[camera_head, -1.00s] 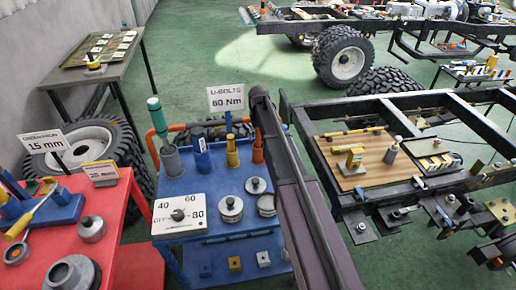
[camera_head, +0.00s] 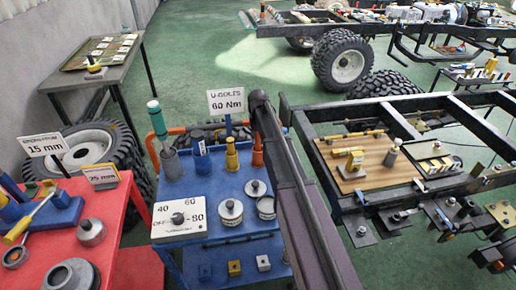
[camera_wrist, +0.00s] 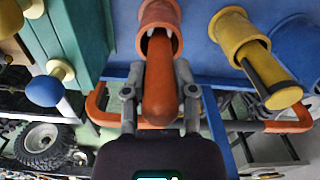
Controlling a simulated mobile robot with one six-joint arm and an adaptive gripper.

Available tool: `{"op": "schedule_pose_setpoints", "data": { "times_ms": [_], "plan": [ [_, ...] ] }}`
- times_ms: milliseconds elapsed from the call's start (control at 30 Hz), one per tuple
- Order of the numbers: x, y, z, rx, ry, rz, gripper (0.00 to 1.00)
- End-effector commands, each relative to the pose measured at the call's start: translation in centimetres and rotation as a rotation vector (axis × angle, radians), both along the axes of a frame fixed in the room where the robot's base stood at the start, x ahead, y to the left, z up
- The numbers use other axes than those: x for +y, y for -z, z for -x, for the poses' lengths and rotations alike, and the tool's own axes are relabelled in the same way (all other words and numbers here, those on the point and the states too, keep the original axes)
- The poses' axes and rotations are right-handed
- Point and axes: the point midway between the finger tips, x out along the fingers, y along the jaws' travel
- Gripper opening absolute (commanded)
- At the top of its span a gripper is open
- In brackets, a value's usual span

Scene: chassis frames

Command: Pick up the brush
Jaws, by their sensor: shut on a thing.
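An orange holder (camera_wrist: 160,24) stands on the blue cart and also shows in the head view (camera_head: 257,156). An orange rounded handle (camera_wrist: 160,95) sticks out of it. This may be the brush; any bristles are hidden inside the holder. My gripper (camera_wrist: 167,78) has its two grey fingers on either side of this handle and is shut on it. The handle's inner end is still within the holder's mouth. In the head view my dark arm crosses the cart's right side, and my fingers cannot be made out there.
The blue cart (camera_head: 200,185) also bears a blue holder (camera_head: 202,156), a grey holder with a green handle (camera_head: 169,160), a sign (camera_head: 226,102) and metal parts. A red table (camera_head: 130,225) is left, a chassis frame right.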

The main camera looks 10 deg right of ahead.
Motion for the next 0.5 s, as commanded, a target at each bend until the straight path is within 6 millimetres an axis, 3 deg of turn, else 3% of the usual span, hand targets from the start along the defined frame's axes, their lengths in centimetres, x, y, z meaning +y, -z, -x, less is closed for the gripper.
{"op": "schedule_pose_setpoints", "data": {
  "times_ms": [500],
  "plan": [
    [-0.02,-0.69,0.0,0.0,0.0,0.0,0.0]
  ]
}}
